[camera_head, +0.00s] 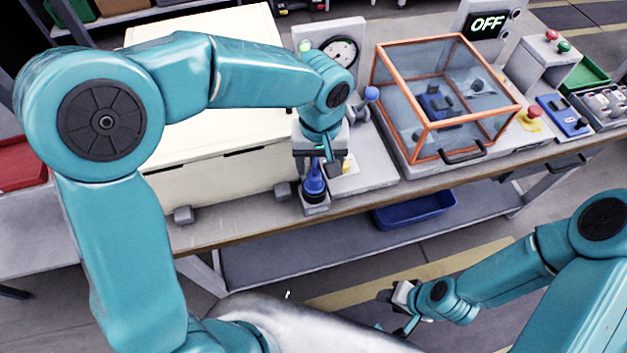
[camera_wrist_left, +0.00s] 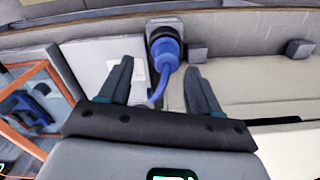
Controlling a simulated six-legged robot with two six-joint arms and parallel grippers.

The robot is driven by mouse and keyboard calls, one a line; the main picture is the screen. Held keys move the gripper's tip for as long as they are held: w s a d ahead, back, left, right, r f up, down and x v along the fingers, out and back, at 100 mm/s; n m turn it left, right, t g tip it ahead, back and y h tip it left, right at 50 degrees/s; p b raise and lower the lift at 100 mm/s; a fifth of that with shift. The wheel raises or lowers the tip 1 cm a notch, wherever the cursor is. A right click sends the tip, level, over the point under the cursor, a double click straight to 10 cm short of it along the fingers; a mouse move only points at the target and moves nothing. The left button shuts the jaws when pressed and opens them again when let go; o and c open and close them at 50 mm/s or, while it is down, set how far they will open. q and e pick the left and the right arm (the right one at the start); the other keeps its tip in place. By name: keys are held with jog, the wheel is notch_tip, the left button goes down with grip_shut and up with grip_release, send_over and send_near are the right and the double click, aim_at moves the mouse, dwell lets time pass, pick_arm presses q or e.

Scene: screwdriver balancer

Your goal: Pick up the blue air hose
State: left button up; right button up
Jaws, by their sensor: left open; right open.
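The blue air hose (camera_head: 313,187) sits in a grey holder (camera_head: 316,209) at the front edge of the workbench. In the left wrist view the blue hose (camera_wrist_left: 166,58) has a thick end in a dark round collar and a thinner curved part. My left gripper (camera_head: 328,163) is above and close to the hose and partly hides it in the head view. In the left wrist view its open fingers (camera_wrist_left: 158,78) point at the hose, which shows between them. Whether they touch it I cannot tell. My right gripper (camera_head: 393,326) is low, away from the bench, empty.
A cream box (camera_head: 215,165) stands left of the hose. A pressure gauge (camera_head: 341,50) is behind it. An orange-framed clear case (camera_head: 440,95) stands to the right. A blue tray (camera_head: 415,210) lies below the bench top (camera_head: 235,232).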

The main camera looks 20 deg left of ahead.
aim_at(315, 174)
pick_arm(q)
jog(key=shift+a+f, duration=0.15)
jog(key=shift+f, duration=0.15)
jog(key=shift+a+f+p, duration=0.15)
jog(key=shift+f+p, duration=0.05)
jog(key=shift+f, duration=1.05)
jog(key=shift+a+f+p, duration=0.15)
jog(key=shift+f, duration=1.05)
grip_shut()
jog(key=shift+r, duration=0.1)
notch_tip(315, 174, up, 20)
